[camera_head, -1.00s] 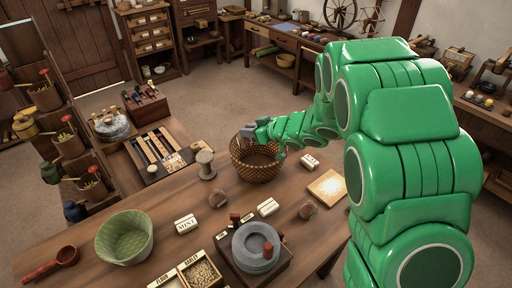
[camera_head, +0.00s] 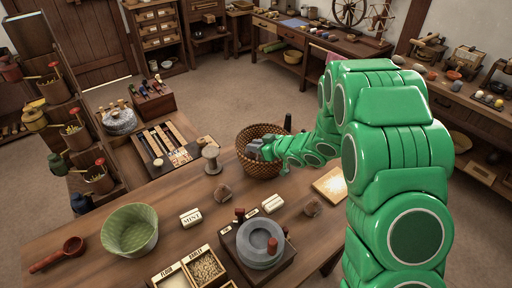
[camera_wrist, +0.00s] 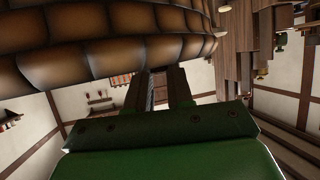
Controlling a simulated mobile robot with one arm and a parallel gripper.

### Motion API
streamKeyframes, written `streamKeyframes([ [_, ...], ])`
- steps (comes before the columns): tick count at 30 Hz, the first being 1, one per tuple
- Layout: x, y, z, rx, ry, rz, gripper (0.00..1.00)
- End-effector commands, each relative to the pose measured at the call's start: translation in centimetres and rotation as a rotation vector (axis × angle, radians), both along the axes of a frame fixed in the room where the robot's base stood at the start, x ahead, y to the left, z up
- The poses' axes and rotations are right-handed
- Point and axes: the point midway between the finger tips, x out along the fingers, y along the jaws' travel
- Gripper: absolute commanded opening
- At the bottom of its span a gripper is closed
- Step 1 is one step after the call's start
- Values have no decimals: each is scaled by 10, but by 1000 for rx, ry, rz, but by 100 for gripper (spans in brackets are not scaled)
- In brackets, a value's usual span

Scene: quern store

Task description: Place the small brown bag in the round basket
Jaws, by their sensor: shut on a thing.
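The round basket (camera_head: 262,171) is woven and brown and stands at the far edge of the table. My gripper (camera_head: 254,148) is at the basket, in front of its opening. In the wrist view the basket's woven wall (camera_wrist: 110,45) fills the top left, and my fingers (camera_wrist: 166,90) run up against it. My gripper looks shut on the basket; the contact itself is partly hidden. I cannot tell which is the small brown bag.
A wooden spool (camera_head: 211,158) stands left of the basket. A pale board (camera_head: 331,186) lies at the right.

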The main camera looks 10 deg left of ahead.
Motion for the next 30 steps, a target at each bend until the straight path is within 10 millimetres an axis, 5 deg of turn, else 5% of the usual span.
streamKeyframes([
  [27,0,0,-18,-1,1,-1,0],
  [28,0,0,-18,-1,1,-1,26],
  [30,0,0,-18,-1,1,-1,37],
])
